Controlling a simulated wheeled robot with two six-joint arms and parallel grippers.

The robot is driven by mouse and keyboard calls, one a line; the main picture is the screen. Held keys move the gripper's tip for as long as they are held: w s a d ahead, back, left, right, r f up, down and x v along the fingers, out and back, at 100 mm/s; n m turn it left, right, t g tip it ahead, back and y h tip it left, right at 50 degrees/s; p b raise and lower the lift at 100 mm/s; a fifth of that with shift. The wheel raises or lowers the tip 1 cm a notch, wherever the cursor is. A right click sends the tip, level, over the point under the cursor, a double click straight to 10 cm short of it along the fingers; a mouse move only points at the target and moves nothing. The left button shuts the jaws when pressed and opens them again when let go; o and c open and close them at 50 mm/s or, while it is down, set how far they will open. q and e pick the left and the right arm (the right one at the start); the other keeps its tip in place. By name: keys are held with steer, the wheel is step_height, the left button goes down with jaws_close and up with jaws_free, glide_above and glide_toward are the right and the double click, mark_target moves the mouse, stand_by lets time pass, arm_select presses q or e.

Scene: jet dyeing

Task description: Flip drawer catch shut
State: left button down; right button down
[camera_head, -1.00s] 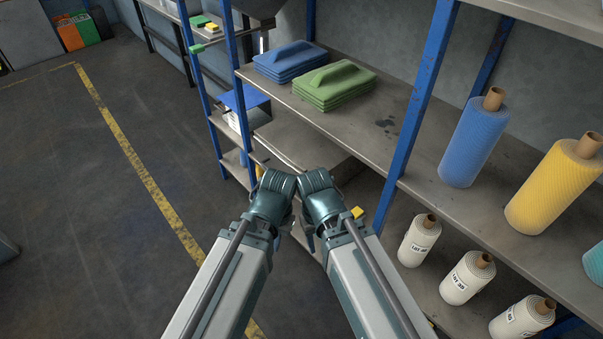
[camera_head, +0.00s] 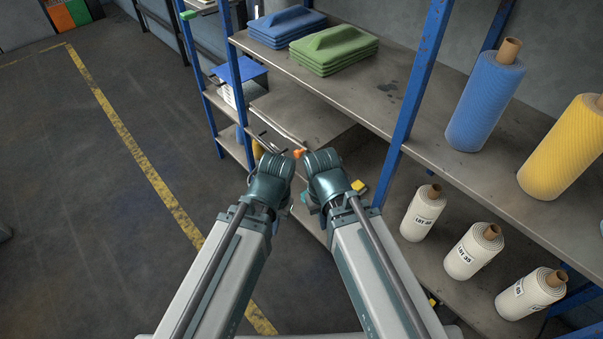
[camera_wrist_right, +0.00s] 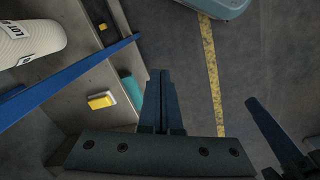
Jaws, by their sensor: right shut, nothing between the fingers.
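A grey drawer-like unit (camera_head: 300,112) sits under the shelf with the blue and green stacks. A small orange piece (camera_head: 299,153) shows at its near end, between my wrists; it may be the catch, but its position cannot be told. My right gripper (camera_wrist_right: 161,74) is shut and empty in the right wrist view, pointing along the shelf side above the floor. In the head view its fingers are mostly hidden by my right wrist. My left wrist is left of the orange piece, and its fingers are hidden there. A dark finger of the left gripper seems to show at the wrist view's right.
A blue post (camera_head: 414,85) stands right of the drawer unit. Blue (camera_head: 484,100) and yellow (camera_head: 563,150) rolls stand on the right shelf, with white rolls (camera_head: 423,212) below. A yellow block (camera_wrist_right: 101,100) is near the right gripper. Open floor lies left.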

steer(key=w+d+f+m+t+y+b, duration=0.1)
steer(key=w+f+m+b, duration=0.1)
steer(key=f+b, duration=0.9)
steer(key=w+d+f+m+y+b, duration=0.2)
steer(key=w+f+b, duration=0.1)
steer(key=f+b, duration=0.8)
steer(key=w+d+f+m+t+y+b, duration=0.1)
steer(key=w+f+m+b, duration=0.1)
steer(key=f+b, duration=0.9)
steer(key=w+a+r+m+t+y+b, duration=0.1)
steer(key=w+a+r+m+t+y, duration=0.5)
steer(key=m, duration=0.5)
steer(key=w+d+r+m+t+y, duration=0.1)
steer(key=w+r+m+t, duration=0.2)
steer(key=r+m, duration=0.3)
steer(key=w+d+r+m+t+y, duration=0.1)
steer(key=w+d+r+m+t, duration=0.1)
steer(key=r+m, duration=0.4)
steer(key=w+m+t, duration=0.1)
steer(key=w+m, duration=0.1)
steer(key=m, duration=0.2)
steer(key=shift+w+d+r, duration=0.2)
steer(key=shift+d+r, duration=0.1)
steer(key=shift+r, duration=0.05)
